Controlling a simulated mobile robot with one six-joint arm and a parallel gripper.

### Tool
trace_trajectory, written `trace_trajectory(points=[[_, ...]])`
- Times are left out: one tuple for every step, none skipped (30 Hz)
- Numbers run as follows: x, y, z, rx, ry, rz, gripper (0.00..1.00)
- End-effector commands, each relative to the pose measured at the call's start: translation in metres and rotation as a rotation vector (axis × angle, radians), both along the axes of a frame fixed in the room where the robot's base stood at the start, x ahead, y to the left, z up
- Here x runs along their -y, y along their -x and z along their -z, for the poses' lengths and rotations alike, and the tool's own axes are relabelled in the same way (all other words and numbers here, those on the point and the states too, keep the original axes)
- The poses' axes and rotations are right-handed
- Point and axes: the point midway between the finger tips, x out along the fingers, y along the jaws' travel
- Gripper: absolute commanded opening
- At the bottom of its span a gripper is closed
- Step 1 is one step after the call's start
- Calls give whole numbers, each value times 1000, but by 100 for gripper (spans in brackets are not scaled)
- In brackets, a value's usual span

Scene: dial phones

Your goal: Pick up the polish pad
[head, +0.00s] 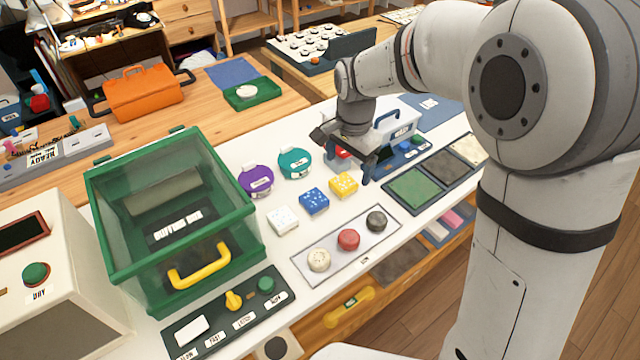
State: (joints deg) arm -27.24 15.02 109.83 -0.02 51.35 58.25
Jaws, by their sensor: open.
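Three round pads lie in a row on a pale tray (336,262): a cream pad (318,260), a red pad (348,239) and a dark grey pad (376,221). Which one is the polish pad I cannot tell, as no readable label marks it. My gripper (348,156) is open, pointing down, beyond the pads near the clear bin (398,130). It is apart from the pads, and I see nothing held in it. Behind the pads stand a white block (283,220), a blue block (314,201) and a yellow block (343,185).
A green-framed clear box (175,222) with a yellow handle stands left of the pads. A control panel (228,315) lies in front of it. Purple (256,180) and teal (294,163) round containers sit behind the blocks. Flat coloured panels (412,190) lie to the right.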

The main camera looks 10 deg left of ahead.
Motion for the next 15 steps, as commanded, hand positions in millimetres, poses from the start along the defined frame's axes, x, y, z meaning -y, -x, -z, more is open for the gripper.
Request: trace_trajectory(points=[[-22,-4,25,-19,6,23,82],[-32,-6,35,-27,9,42,82],[-45,-9,46,-35,12,67,82],[-53,-9,54,-41,14,82,82],[-60,-10,61,-45,17,97,82],[-69,-11,69,-50,19,113,82],[-74,-11,74,-53,21,123,82],[-78,-11,77,-56,23,133,82],[-83,-12,82,-59,24,142,82],[-85,-12,84,-59,25,147,82],[-87,-12,87,-61,26,151,82],[-88,-12,91,-62,27,154,82],[-89,-12,94,-63,27,156,82],[-89,-12,98,-63,27,157,82],[-88,-12,102,-64,28,157,82]])
